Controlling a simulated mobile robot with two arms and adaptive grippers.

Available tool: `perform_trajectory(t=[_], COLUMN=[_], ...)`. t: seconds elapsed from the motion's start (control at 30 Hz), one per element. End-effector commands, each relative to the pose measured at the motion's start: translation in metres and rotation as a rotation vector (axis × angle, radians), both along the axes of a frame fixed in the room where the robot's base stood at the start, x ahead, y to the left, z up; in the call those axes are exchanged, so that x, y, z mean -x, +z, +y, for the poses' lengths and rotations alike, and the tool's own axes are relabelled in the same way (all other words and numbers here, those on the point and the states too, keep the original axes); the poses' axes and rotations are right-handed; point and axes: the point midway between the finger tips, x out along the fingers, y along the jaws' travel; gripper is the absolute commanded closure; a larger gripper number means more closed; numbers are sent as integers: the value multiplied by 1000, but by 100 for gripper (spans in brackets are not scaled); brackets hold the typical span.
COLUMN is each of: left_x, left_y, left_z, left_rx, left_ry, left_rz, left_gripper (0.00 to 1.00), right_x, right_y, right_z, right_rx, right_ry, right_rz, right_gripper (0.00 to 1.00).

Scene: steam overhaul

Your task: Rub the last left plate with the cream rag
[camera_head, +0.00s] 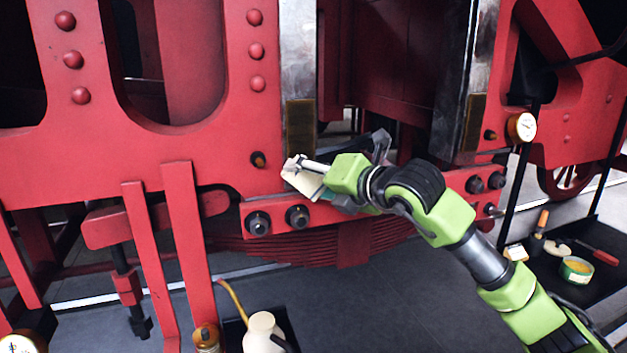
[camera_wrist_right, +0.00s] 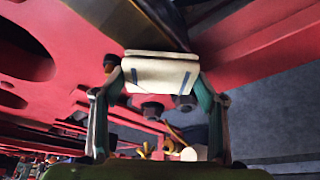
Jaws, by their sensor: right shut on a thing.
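My right gripper (camera_head: 304,172) is shut on the cream rag (camera_head: 305,183), a folded pad that also shows between both fingers in the right wrist view (camera_wrist_right: 160,73). The left upright of the red frame is a grey metal strip (camera_head: 298,55) with a dull brass-brown plate (camera_head: 301,122) at its lower end. The rag is just below this plate; I cannot tell whether it touches anything. A similar brown plate (camera_head: 474,122) is on the right upright. My left gripper is not in view.
Bolts (camera_head: 297,215) stick out of the red bar below the rag. A pressure gauge (camera_head: 521,127) is at the right. A dark tray at the right holds a tin (camera_head: 576,269) and tools. A cream oil can (camera_head: 263,333) stands low in front. Grey floor is open between.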

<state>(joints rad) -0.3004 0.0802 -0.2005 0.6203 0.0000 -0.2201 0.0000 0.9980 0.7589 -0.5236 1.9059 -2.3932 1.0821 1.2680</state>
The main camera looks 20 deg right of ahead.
Motion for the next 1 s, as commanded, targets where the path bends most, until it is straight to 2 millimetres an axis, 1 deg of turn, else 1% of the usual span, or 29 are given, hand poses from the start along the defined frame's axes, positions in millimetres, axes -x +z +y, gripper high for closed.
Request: perform_trajectory(t=[0.43,1.0], left_x=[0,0], left_y=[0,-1], left_z=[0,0], left_rx=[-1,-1], left_ry=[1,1], left_rz=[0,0], left_gripper=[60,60], right_x=[-1,-12], right_y=[1,1], right_z=[0,0], right_rx=[0,-1], right_ry=[0,0], right_rz=[-1,-1], right_gripper=[52,52])
